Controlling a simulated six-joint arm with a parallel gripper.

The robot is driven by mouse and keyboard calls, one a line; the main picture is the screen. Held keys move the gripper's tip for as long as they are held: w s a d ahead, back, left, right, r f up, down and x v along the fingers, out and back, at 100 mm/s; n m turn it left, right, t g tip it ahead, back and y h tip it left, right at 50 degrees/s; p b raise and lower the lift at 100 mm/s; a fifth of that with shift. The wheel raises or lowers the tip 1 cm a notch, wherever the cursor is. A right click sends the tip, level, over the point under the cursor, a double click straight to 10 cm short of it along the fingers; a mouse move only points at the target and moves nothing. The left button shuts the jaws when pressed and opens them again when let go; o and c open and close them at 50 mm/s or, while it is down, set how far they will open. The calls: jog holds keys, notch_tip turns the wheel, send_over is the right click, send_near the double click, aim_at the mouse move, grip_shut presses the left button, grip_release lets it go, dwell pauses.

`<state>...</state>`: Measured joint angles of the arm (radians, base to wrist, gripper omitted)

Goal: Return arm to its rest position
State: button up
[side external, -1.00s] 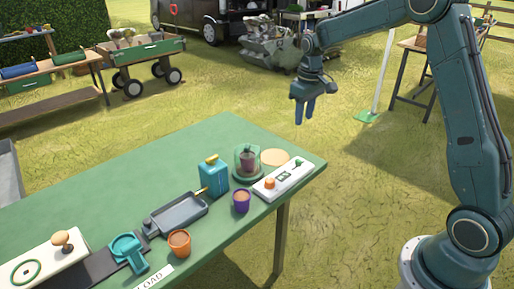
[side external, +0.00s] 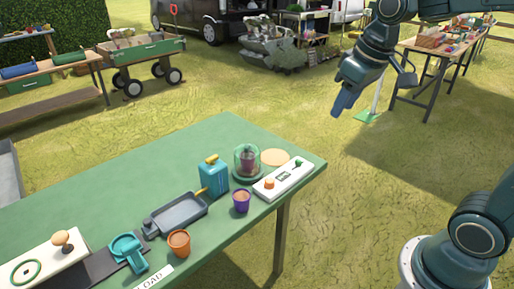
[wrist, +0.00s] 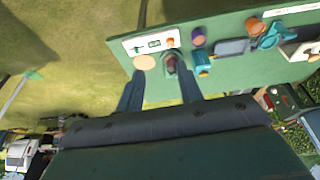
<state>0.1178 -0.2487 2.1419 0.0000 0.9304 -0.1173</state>
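My gripper (side external: 345,100) hangs in the air over the grass, to the right of and apart from the green table (side external: 110,185). Its fingers point down and to the left in the side external view. In the wrist view the two fingers of my gripper (wrist: 160,95) stand apart with nothing held between them. The table's far end shows beyond and between the fingers, with a glass cloche (wrist: 171,64) and a round tan disc (wrist: 145,62) on it.
On the table are a white control panel (side external: 285,180), a blue can (side external: 214,175), a purple pot (side external: 241,201), an orange pot (side external: 179,243), and a grey tray (side external: 178,215). A wooden side table (side external: 440,50) stands at the back right. Grass around my gripper is clear.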

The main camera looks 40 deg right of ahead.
jog(key=s+a+f+t, duration=0.1)
jog(key=s, duration=0.5)
jog(key=s+a+t, duration=0.1)
jog(key=s+a, duration=0.1)
jog(key=s, duration=0.4)
jog(key=shift+s+a+f, duration=0.3)
jog(key=shift+f, duration=0.05)
dwell(1.4)
